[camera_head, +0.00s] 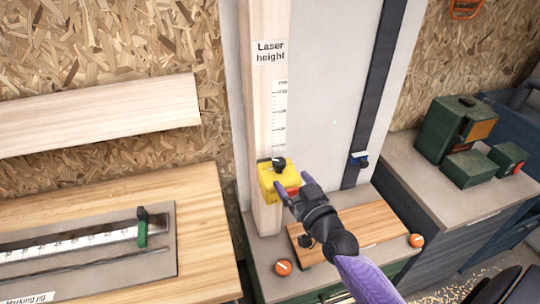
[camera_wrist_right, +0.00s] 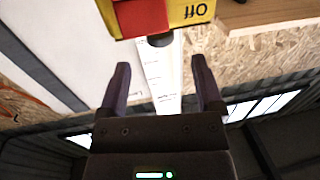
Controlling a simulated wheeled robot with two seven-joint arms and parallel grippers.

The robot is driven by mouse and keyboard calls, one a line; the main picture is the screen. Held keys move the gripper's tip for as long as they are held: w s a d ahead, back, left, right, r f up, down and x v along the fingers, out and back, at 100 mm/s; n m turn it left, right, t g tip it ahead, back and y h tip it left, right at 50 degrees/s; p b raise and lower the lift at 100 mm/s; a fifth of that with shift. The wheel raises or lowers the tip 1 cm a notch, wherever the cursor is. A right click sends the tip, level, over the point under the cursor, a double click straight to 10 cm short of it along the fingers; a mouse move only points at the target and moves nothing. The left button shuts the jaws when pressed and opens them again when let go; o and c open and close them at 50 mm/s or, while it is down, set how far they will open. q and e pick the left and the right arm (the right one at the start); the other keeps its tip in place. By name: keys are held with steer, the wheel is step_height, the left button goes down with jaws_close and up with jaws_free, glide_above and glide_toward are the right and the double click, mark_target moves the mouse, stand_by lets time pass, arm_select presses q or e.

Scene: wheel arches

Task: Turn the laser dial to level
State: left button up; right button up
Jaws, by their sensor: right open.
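The yellow laser box (camera_head: 268,181) sits on the wooden post under the "Laser height" label. A black dial (camera_head: 279,164) is on its top and a red part (camera_head: 293,191) is on its front. In the right wrist view the yellow box (camera_wrist_right: 192,14) shows upside down at the top edge, with an "Off" mark and the red part (camera_wrist_right: 143,17). A dark round piece (camera_wrist_right: 160,40) sticks out beyond it. My right gripper (camera_head: 294,186) is open at the front of the box; its fingers (camera_wrist_right: 161,75) have nothing between them. My left gripper is out of view.
A measuring scale (camera_head: 279,110) runs up the post above the box. A wooden board (camera_head: 370,224) and orange knobs (camera_head: 283,267) lie on the ledge below. A ruler jig (camera_head: 75,243) is on the left bench. Green boxes (camera_head: 452,130) stand on the right cabinet.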

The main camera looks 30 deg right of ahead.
mark_target(283, 169)
steer(key=w, duration=0.4)
steer(key=w+b, duration=0.1)
steer(key=shift+w+d+f, duration=0.2)
steer(key=shift+w+d, duration=0.1)
steer(key=shift+w, duration=0.1)
steer(key=shift+w+r, duration=0.1)
steer(key=shift+w, duration=0.65)
